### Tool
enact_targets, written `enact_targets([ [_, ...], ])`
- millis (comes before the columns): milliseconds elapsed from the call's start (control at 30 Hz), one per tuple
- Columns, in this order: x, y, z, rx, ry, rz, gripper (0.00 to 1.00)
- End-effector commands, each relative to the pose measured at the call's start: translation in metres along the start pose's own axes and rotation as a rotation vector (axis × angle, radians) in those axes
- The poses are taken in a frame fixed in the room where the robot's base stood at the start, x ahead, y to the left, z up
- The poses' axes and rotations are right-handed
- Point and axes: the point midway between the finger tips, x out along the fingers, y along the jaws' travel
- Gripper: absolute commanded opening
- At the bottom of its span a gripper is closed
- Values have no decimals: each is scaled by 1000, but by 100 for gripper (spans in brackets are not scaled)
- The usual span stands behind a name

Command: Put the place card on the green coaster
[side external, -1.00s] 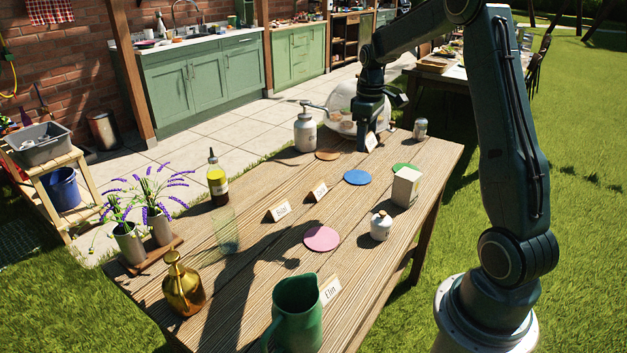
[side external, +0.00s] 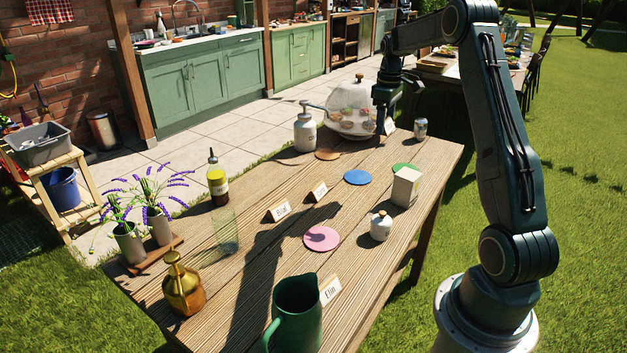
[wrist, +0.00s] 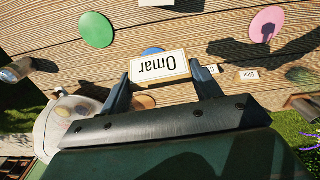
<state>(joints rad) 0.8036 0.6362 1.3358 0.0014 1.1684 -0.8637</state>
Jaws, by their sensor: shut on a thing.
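The wrist view shows the card (wrist: 158,67) between my two fingers (wrist: 163,84), reading "Omar" upside down. The card is held above the table. The green coaster (side external: 402,166) lies flat on the table, nearer the side camera than the card and partly hidden behind a white box. It shows whole and bare in the wrist view (wrist: 96,30), apart from the card, up and to its left.
The white box (side external: 405,187) stands close by the green coaster. A small shaker (side external: 420,128), a blue coaster (side external: 357,177), an orange coaster (side external: 327,154), a soap pump bottle (side external: 305,132) and a glass dome (side external: 353,105) are around. A white lidded pot (side external: 381,226) stands nearer.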

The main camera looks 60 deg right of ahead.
Motion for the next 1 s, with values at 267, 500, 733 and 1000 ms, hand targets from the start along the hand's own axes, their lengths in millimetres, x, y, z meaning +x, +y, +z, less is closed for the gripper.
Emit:
enact_targets([
  [267, -1, 70, 28, 33, 0, 1, 41],
  [500, -1, 114, 56, 52, 0, 1, 41],
  [733, -1, 134, 72, 60, 0, 1, 41],
  [1000, 0, 137, 74, 60, -1, 0, 41],
])
